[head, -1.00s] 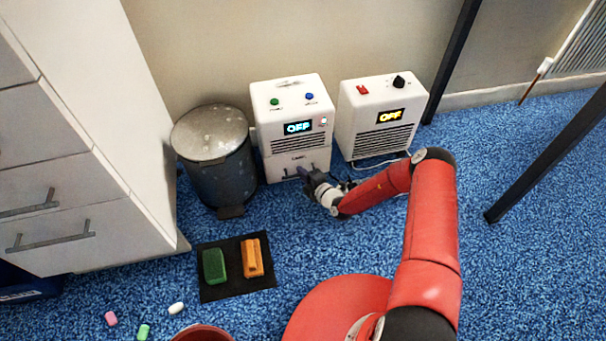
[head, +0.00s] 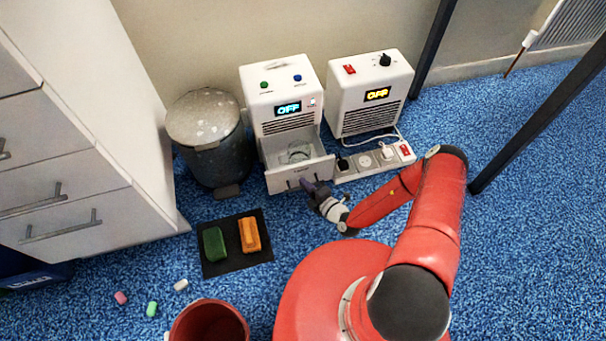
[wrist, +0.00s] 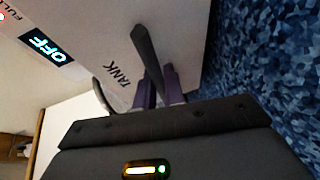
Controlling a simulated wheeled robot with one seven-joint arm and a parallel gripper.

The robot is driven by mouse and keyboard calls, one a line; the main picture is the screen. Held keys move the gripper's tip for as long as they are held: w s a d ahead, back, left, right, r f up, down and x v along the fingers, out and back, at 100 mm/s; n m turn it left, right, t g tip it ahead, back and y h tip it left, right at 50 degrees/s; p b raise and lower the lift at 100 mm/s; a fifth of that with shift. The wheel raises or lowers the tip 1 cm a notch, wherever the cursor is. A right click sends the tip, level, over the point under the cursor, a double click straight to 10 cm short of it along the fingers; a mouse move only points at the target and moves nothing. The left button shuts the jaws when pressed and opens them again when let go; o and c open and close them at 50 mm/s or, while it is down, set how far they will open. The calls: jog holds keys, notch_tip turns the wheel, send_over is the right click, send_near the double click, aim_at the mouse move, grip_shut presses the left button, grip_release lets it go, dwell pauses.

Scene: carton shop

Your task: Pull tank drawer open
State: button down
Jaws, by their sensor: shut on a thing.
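The white dehumidifier-like unit (head: 277,88) stands against the wall, with a green and a blue button on top and a display reading OFF. Its tank drawer (head: 300,173) at the bottom is pulled out toward me, and a clear rounded thing shows inside it. My gripper (head: 308,186) is at the drawer front. In the wrist view my gripper (wrist: 160,88) is shut on the dark bar handle (wrist: 146,55), beside the word TANK on the white drawer front (wrist: 112,62).
A grey pedal bin (head: 213,140) stands close on the left. A black mat (head: 236,265) with a green and an orange block lies in front. A red bin (head: 208,322) is nearer.

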jog(key=c, duration=1.8)
grip_release()
jog(key=v, duration=0.7)
jog(key=shift+s+d+p, duration=0.25)
jog(key=shift+d+p, duration=0.05)
